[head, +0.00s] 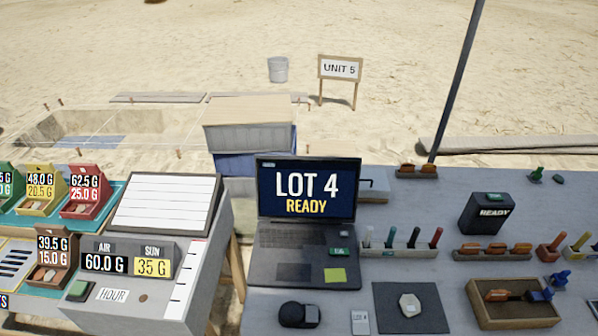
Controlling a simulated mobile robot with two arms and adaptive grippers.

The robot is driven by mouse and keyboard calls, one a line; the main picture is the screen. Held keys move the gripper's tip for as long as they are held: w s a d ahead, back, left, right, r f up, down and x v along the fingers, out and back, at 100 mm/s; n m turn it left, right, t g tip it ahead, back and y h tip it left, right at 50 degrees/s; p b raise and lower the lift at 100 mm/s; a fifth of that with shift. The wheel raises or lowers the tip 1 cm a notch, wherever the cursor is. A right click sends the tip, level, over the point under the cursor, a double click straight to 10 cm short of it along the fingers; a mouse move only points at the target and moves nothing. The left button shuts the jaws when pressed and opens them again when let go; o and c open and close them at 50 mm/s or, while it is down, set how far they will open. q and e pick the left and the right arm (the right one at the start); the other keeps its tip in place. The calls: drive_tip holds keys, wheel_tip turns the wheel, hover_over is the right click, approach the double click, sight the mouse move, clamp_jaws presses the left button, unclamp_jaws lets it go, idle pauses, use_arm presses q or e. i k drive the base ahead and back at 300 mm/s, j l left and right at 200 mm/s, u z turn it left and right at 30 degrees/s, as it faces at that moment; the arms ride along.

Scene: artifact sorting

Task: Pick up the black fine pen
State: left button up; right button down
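A narrow pale pen rack (400,251) stands on the grey table right of the laptop, with several pens upright in it. A dark pen (413,237) stands between a green pen (390,236) and a red pen (436,237). It looks black, but it is too small to read any tip width. A pale pen (367,237) is at the rack's left end. Neither of my grippers is in view.
The open laptop (290,265) reads "LOT 4 READY". In front of the rack are a dark mat (385,320) with a pale fragment (409,305) and a brown tray (483,311). A black box (484,214) reading "READY" stands behind right. Left is a sloped console (200,285).

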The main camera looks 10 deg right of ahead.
sight(414, 235)
drive_tip(key=z, duration=1.35)
